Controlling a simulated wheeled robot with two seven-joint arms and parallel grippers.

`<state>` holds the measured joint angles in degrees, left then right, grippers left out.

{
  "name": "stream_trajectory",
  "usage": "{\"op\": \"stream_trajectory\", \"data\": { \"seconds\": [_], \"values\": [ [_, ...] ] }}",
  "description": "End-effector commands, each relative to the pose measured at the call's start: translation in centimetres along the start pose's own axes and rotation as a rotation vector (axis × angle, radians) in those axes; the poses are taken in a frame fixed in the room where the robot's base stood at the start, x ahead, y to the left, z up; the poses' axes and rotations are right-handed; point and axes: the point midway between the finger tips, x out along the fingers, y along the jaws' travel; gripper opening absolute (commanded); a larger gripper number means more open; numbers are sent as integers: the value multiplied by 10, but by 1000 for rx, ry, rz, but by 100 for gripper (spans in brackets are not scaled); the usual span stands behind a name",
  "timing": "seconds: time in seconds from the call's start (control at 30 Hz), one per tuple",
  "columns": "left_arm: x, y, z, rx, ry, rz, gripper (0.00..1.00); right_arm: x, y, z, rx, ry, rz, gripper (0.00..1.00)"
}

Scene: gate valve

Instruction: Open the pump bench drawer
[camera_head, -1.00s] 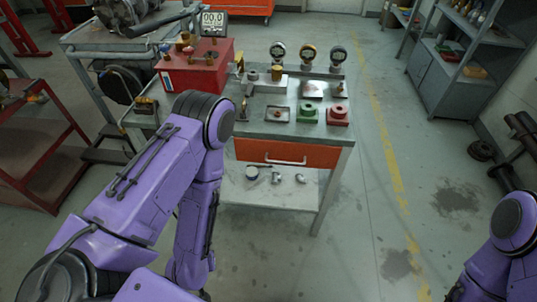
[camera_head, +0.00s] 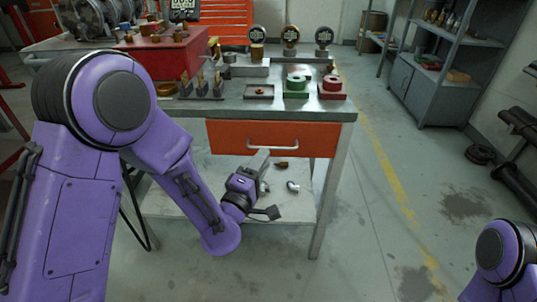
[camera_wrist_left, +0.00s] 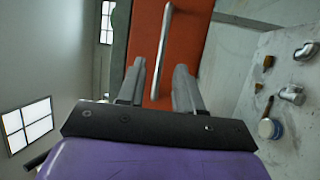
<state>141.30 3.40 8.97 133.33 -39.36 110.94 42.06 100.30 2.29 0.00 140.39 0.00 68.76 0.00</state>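The pump bench (camera_head: 340,104) stands ahead. Its orange drawer (camera_head: 225,136), under the grey top, looks shut and has a pale horizontal bar handle (camera_head: 272,146). My left gripper (camera_head: 266,185) is in front of the bench, just below the handle in the head view. In the left wrist view its two fingers (camera_wrist_left: 158,80) are apart and empty. There the handle (camera_wrist_left: 163,48) lies ahead between the finger lines, against the orange drawer front (camera_wrist_left: 190,35), with no visible contact. My right gripper is out of view; only part of my right arm shows at lower right.
The bench top holds a red box (camera_head: 165,58), gauges (camera_head: 290,36), a green part (camera_head: 296,86) and a red part (camera_head: 332,88). Pipe fittings (camera_head: 293,187) lie on the lower shelf. The floor right of the bench is clear up to grey shelving (camera_head: 440,90).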

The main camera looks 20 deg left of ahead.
Motion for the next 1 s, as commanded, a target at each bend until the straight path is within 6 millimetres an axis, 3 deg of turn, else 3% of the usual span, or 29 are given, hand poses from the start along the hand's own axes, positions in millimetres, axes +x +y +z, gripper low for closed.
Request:
{"op": "stream_trajectory", "data": {
  "seconds": [0.2,0.53,0.67,1.0],
  "values": [
    [35,-1,0,2,1,-1,35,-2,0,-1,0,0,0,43],
    [42,-1,0,2,1,-3,35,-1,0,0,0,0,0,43],
    [42,-1,0,2,1,-3,0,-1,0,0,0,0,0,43],
    [42,-1,0,3,1,-3,0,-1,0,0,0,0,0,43]
  ]
}}
